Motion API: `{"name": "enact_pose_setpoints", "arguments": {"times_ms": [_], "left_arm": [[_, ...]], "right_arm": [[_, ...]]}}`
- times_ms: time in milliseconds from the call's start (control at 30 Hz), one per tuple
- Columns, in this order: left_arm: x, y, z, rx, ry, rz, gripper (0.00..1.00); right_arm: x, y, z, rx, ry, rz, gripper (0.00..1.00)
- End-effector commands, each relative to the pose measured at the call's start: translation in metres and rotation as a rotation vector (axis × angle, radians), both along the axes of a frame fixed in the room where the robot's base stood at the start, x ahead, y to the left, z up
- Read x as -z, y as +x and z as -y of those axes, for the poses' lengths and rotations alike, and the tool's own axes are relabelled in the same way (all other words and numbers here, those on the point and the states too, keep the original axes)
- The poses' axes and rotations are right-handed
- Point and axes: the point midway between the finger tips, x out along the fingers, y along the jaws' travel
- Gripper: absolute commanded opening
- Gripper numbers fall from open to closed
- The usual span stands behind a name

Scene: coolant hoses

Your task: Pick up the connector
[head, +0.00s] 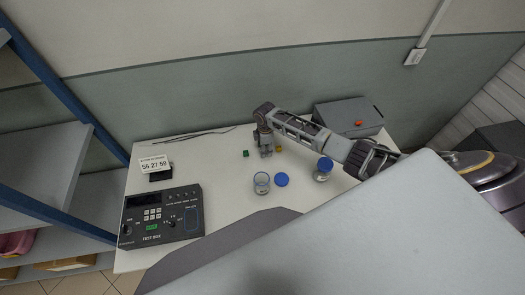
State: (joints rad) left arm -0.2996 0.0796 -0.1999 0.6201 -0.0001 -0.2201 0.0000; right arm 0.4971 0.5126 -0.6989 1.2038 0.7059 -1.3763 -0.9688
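My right gripper (265,151) hangs down over the back middle of the white table, its arm reaching in from the right. Its fingers are too small to tell whether they are open or shut, or whether anything is between them. A small green piece (245,153) lies just left of it, and a small yellow piece (279,148) lies just right of it. Both appear apart from the fingers. I cannot tell which piece, if either, is the connector. My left gripper is not in view.
An open glass jar (262,184), a blue lid (282,180) and a blue-lidded jar (324,168) stand in front of the gripper. Blue-framed shelves (62,165) are left.

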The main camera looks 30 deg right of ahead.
Motion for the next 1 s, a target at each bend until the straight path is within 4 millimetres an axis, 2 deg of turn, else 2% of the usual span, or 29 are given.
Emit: {"name": "enact_pose_setpoints", "arguments": {"times_ms": [67, 300, 733, 1000], "left_arm": [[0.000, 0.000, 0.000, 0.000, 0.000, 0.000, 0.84], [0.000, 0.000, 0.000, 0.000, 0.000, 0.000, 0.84], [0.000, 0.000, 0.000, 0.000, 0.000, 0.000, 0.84], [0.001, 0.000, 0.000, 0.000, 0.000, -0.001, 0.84]], "right_arm": [[0.000, 0.000, 0.000, 0.000, 0.000, 0.000, 0.36], [0.000, 0.000, 0.000, 0.000, 0.000, 0.000, 0.05], [-0.003, 0.000, 0.000, 0.000, 0.000, 0.000, 0.04], [-0.020, 0.000, 0.001, -0.001, -0.001, 0.001, 0.04]]}}
